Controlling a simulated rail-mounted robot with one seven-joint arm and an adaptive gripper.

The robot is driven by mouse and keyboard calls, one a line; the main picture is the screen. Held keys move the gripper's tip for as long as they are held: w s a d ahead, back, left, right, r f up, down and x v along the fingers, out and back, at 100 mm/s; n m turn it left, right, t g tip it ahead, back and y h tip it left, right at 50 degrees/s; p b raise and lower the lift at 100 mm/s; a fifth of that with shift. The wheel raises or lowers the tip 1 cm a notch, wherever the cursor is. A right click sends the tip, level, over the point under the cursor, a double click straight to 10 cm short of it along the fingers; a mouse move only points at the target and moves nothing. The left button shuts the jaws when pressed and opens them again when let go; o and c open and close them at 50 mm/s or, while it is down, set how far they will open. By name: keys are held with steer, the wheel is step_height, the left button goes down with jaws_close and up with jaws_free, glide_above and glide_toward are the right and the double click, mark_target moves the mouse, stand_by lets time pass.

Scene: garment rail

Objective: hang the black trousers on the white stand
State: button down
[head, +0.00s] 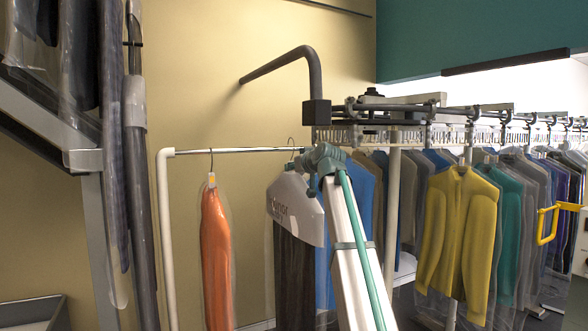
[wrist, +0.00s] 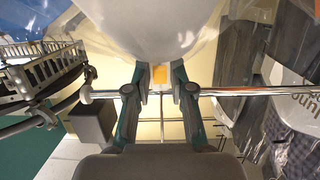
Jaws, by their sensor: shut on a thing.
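The black trousers (head: 298,282) hang upright in clear plastic under a white printed card (head: 296,208) in the head view. My gripper (head: 303,160) is shut on the neck of their hanger, just below the bar. Between my fingers in the wrist view (wrist: 161,84) shows an orange tag (wrist: 160,74), with the pale cover (wrist: 150,25) beyond it. The hanger's hook (head: 291,140) rises at the bar (head: 250,150) of the white stand (head: 167,230). I cannot tell whether the hook bears on the bar. My gripper partly hides the hook and card.
An orange garment (head: 215,245) in plastic hangs on the stand's left part, with bare bar between it and the trousers. A conveyor rail with a black box (head: 316,112) is above right. A yellow jacket (head: 458,235) hangs among several garments. Bagged clothes (head: 112,150) hang at the left.

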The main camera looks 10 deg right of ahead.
mark_target(288, 173)
steer(key=shift+w+r, duration=0.1)
steer(key=shift+w, duration=0.05)
steer(key=shift+r+b+x, duration=0.25)
steer(key=shift+b+x, duration=0.05)
steer(key=shift+x, duration=0.85)
steer(key=shift+r+b+x, duration=0.2)
steer(key=shift+b+x, duration=0.1)
steer(key=shift+x, duration=0.8)
steer(key=shift+w, duration=0.15)
steer(key=shift+f+b, duration=0.65)
steer(key=shift+f, duration=0.7)
steer(key=c, duration=0.9)
jaws_free()
steer(key=shift+f, duration=0.15)
steer(key=v, duration=1.2)
steer(key=shift+a, duration=0.15)
